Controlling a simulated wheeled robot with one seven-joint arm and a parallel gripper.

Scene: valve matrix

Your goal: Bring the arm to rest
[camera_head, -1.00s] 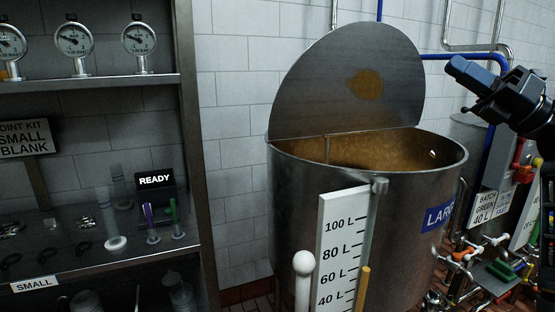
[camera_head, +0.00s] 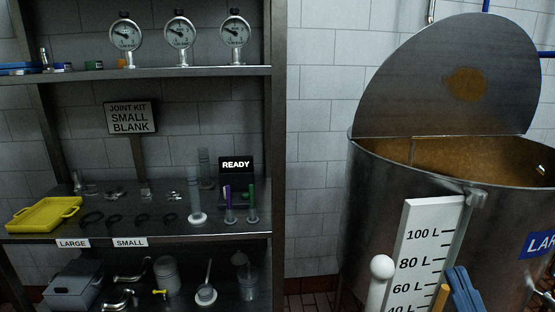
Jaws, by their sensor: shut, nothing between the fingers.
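My gripper (camera_head: 462,287) shows only as blue fingertips at the bottom edge, right of centre. The fingers point up and lie close together, shut and empty. They appear in front of the large steel tank (camera_head: 370,225), just right of the white level scale (camera_head: 420,245). Whether they touch anything cannot be told. The rest of my arm is out of view.
A steel rack at left holds gauges (camera_head: 180,35), a yellow tray (camera_head: 42,215), small fittings and a lit READY sign (camera_head: 236,165). The tank's lid (camera_head: 440,85) stands open. A white-knobbed post (camera_head: 381,268) and an orange rod (camera_head: 440,298) stand near the gripper.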

